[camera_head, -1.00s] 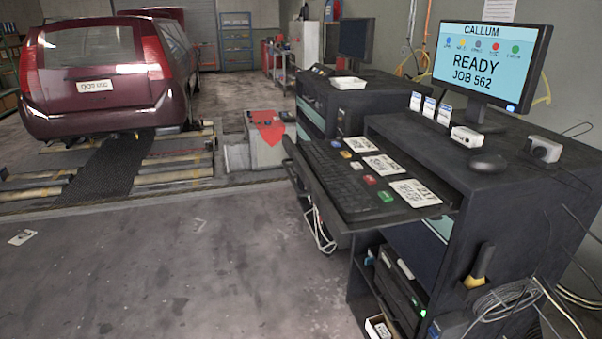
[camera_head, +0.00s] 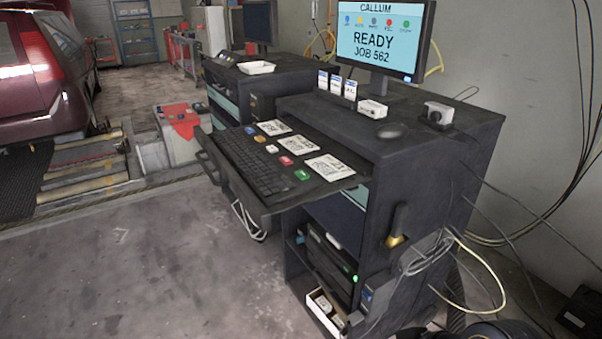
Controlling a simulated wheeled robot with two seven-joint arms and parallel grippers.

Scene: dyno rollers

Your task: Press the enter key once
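A black keyboard (camera_head: 252,165) lies on the pulled-out tray (camera_head: 325,188) of a dark workstation cabinet. Its single keys, the enter key among them, are too small to tell apart. Beside it on the tray are colored buttons: blue (camera_head: 250,130), yellow (camera_head: 259,138), white (camera_head: 272,149), red (camera_head: 286,160) and green (camera_head: 302,175). Printed white cards (camera_head: 330,167) lie next to the buttons. The monitor (camera_head: 378,40) above reads CALLUM, READY, JOB 562. Neither of my grippers is in view.
A mouse (camera_head: 391,131) and small white box (camera_head: 372,109) sit on the cabinet top. Cables (camera_head: 460,240) hang at its right side. A second cabinet with a white tray (camera_head: 257,67) stands behind. The floor (camera_head: 130,270) in front is clear. A dark red car (camera_head: 40,75) stands at left.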

